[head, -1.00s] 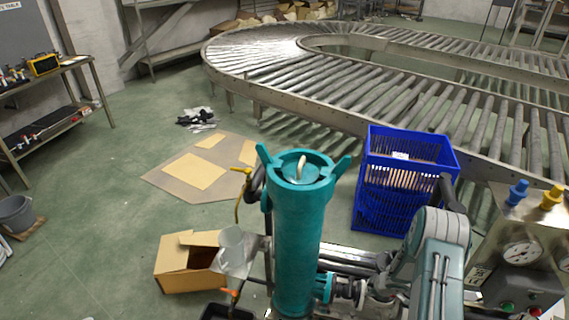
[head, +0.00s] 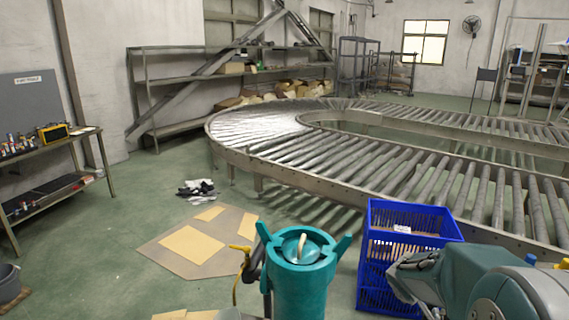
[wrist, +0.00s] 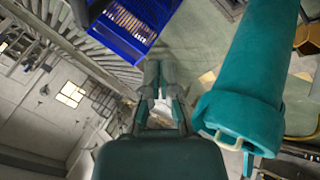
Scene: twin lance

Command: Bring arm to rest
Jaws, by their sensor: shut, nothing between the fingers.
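My gripper (wrist: 159,72) shows in the wrist view, its dark fingers shut and empty. In the head view my arm is folded low at the right, in front of the blue crate (head: 410,216), and hides part of it. The teal cylinder (head: 302,275) with a loop handle on its lid stands upright left of my arm; it is apart from the gripper. It also shows large at the right of the wrist view (wrist: 245,95). The blue crate also shows at the top of the wrist view (wrist: 112,42).
A roller conveyor (head: 255,165) curves across the back and right. A flattened cardboard sheet (head: 182,263) lies on the floor at the left, with dark and white cloths (head: 196,188) behind it. A workbench (head: 60,150) stands far left.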

